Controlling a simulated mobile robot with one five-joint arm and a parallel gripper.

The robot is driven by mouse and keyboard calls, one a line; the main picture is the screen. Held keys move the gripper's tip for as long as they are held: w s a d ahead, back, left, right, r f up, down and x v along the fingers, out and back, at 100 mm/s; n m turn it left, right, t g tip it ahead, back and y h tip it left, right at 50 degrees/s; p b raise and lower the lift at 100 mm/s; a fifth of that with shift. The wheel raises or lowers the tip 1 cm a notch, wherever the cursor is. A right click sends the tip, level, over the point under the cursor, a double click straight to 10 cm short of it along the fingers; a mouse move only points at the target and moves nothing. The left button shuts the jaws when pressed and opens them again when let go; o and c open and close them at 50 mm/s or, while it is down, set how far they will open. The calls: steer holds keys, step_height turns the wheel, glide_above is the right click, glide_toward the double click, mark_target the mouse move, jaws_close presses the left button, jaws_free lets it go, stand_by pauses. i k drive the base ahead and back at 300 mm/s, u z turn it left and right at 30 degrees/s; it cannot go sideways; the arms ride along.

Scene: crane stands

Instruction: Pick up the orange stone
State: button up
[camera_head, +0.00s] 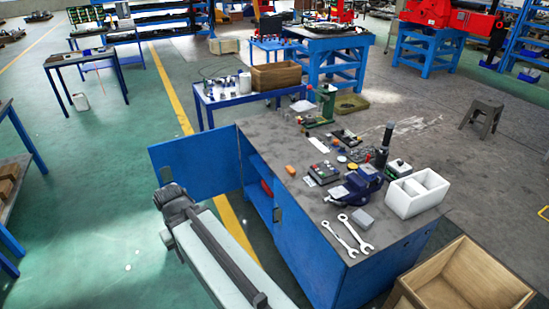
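A small orange lump (290,169), which looks like the orange stone, lies on the grey top of the blue workbench (262,150), near its left edge. My arm reaches up from the bottom of the picture, left of the bench. My gripper (168,180) appears at its dark far end, in front of the open blue cabinet door and well to the left of the orange lump, not touching it. The fingers are too small and dark to tell whether they are open or shut.
A dark device with buttons (322,173), a blue vise (355,187), two wrenches (350,235) and a white divided box (416,192) stand or lie on the bench. The open blue door (197,163) juts out left. A wooden crate (465,278) is at lower right.

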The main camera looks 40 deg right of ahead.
mark_target(289, 169)
steer(key=u, duration=0.05)
steer(key=i, duration=1.75)
steer(key=z, duration=0.5)
